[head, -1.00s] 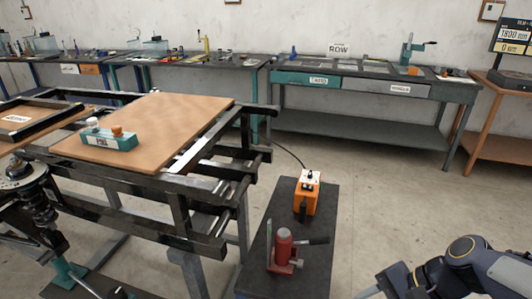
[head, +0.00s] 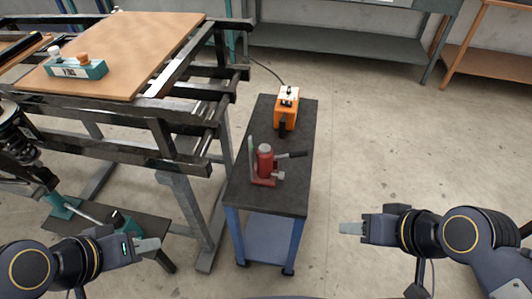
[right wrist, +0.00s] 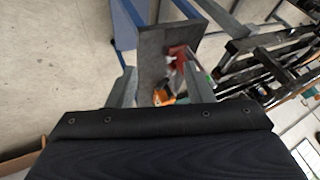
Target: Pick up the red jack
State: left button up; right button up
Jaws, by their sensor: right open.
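The red jack (head: 265,163) stands upright on a small dark-topped cart (head: 242,200), with a dark handle sticking out to its right. It also shows in the right wrist view (right wrist: 177,54), partly seen between my fingers. My right gripper (head: 350,228) is open and empty, to the right of the cart and apart from the jack. Its two fingers also show in the right wrist view (right wrist: 158,82). My left gripper (head: 148,246) is at the lower left, left of the cart and away from the jack; its jaw opening cannot be made out.
An orange box (head: 287,108) with a cable sits behind the jack on the cart. A black frame (head: 185,140) with a wooden board (head: 125,50) stands close on the left. A teal block (head: 75,68) lies on the board. The floor right of the cart is clear.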

aim_at(266, 164)
jog(key=i+l+u, duration=0.1)
jog(key=l+u, duration=0.25)
jog(key=u, duration=0.15)
jog(key=l+u, duration=0.8)
jog(key=u, duration=0.15)
jog(key=i, duration=0.05)
